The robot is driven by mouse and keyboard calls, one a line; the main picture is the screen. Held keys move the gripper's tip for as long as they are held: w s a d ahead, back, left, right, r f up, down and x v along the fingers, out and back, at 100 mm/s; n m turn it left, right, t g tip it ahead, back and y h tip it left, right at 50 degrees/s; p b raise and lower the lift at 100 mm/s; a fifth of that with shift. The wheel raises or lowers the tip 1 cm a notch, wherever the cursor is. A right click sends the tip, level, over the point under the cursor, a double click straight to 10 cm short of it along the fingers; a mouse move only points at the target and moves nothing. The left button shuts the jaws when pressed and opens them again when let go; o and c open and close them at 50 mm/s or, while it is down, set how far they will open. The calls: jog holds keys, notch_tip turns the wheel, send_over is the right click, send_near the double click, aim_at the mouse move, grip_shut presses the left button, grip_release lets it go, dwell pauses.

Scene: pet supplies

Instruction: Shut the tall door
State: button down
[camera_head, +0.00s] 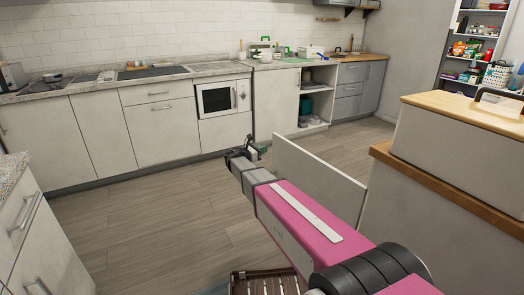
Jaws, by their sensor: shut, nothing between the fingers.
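A flat white door panel (318,178) stands upright and swung out to the left of the wood-topped cabinet at the right. My arm hides its lower part, and its hinge is hard to make out. My gripper (248,149) is at the end of my pink and grey arm, just left of the panel's far upper corner in the picture. The fingers are small and dark here, shut with nothing held. I cannot tell whether the gripper touches the panel.
White counter units with drawers (160,122) and a microwave (217,98) line the back wall. An open shelf unit (315,126) holds dishes. The wood-topped cabinet (440,195) blocks the right, drawers (30,235) the near left.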

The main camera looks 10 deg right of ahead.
aim_at(283, 143)
jog(key=x, duration=1)
jog(key=shift+w+d, duration=0.15)
jog(key=shift+d, duration=0.15)
jog(key=shift+d, duration=0.1)
